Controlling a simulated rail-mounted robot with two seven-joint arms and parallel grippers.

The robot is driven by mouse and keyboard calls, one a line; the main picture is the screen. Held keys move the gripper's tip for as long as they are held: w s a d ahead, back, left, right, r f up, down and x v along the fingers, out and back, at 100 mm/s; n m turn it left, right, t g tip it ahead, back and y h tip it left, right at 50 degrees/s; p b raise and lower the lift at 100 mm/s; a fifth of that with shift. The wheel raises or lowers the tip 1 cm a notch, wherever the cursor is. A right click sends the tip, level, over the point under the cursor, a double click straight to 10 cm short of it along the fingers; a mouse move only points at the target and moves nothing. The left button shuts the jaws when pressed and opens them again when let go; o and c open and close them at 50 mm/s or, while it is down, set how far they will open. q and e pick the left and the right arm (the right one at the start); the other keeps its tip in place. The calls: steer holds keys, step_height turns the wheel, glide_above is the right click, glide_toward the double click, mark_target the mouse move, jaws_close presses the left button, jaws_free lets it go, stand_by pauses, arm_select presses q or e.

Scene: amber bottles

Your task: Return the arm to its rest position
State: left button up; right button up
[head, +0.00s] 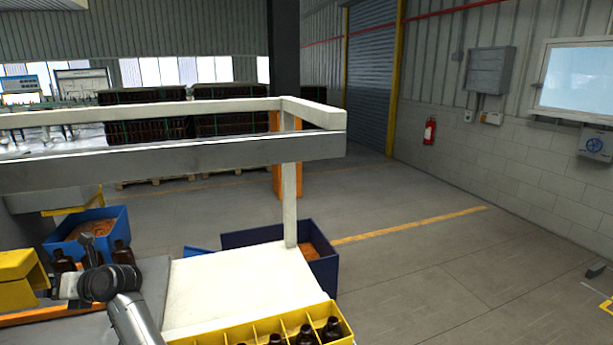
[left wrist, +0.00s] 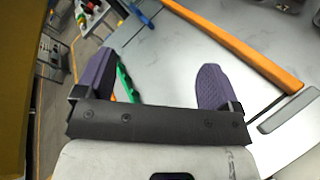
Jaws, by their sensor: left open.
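My left arm comes in at the lower left of the head view, with my left gripper (head: 88,243) small and partly dark near the blue bin. In the left wrist view the two purple fingers of my left gripper (left wrist: 155,80) stand wide apart with nothing between them. My right gripper is in neither view.
A yellow divided crate (head: 347,316) with several dark bottles (head: 332,330) sits at the table's front. The white tabletop (head: 235,280) beside it is bare. A grey rail (head: 200,155) spans above. Blue bins (head: 125,220) stand behind.

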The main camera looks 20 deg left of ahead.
arm_select(q)
steer(key=w+d+r+m+t+y+p, duration=0.1)
steer(key=w+d+r+m+t+y, duration=0.4)
steer(key=r+m+t+y, duration=0.4)
steer(key=w+d+r+m+t+h+p, duration=0.1)
steer(key=w+d+m+t+h, duration=0.45)
steer(key=d+m+t, duration=0.75)
steer(key=w+d+f+m+t+h+p, duration=0.1)
steer(key=d+f+m+t+h, duration=0.1)
steer(key=d+f+m+h, duration=0.6)
steer(key=w+d+f+m+t+h+p, duration=0.1)
steer(key=w+d+f+m+h, duration=0.15)
steer(key=d+m+h, duration=1.05)
steer(key=s+d+f+m+g+h+b, duration=0.1)
steer(key=s+d+f+m+g, duration=0.2)
steer(key=s+d+f+g, duration=0.5)
steer(key=s+d+f+m+g+h+b, duration=0.25)
steer(key=s+f+m, duration=0.2)
steer(key=f, duration=0.85)
steer(key=s+f+m+g+y, duration=0.1)
steer(key=s+f+g+y, duration=0.3)
steer(key=s, duration=0.5)
steer(key=s+f+g+y, duration=0.2)
steer(key=s+f, duration=0.4)
steer(key=s, duration=0.4)
step_height(320, 180, up, 28)
steer(key=s+p, duration=0.1)
steer(key=p, duration=2.6)
steer(key=shift+r+p, duration=0.2)
steer(key=shift+p, duration=0.15)
